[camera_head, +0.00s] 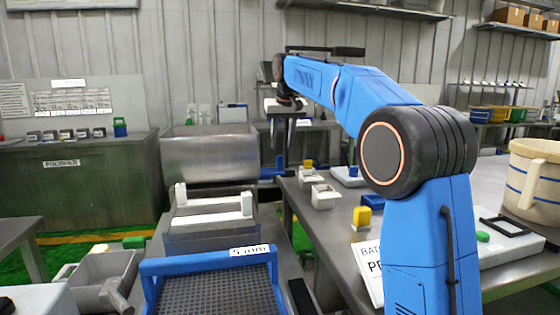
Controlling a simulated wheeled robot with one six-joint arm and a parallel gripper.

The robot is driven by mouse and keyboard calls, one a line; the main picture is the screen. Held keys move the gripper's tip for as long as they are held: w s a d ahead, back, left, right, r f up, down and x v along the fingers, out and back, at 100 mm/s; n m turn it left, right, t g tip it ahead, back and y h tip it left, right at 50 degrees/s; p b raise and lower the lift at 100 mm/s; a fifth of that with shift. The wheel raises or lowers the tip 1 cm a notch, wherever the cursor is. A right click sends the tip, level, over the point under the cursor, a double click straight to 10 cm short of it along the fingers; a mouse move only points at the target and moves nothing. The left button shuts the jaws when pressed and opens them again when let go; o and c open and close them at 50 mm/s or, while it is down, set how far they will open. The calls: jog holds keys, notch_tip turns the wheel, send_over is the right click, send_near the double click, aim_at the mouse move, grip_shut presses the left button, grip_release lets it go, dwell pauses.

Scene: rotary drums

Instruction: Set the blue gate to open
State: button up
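My gripper (284,136) hangs fingers down at the end of my blue arm, in the upper middle of the head view. Its dark fingers are small and overlap the background, so I cannot tell whether they are apart or closed. A small blue part (273,171) shows below it, beside the steel drum housing (210,153). A larger blue frame (208,262) with a white label stands in the foreground around a dark mesh mat. No part is clearly marked as the gate, so I cannot tell which blue piece it is or its setting.
A steel table (335,222) on the right carries small bins, yellow and blue blocks and a sign. A cream bucket (533,180) stands at the far right. A steel cabinet (80,190) marked as polisher is at the left. A grey bin (100,277) sits at lower left.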

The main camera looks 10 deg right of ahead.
aim_at(280, 156)
jog(key=x, duration=0.8)
jog(key=shift+w+f, duration=0.15)
jog(key=shift+f, duration=0.25)
grip_shut()
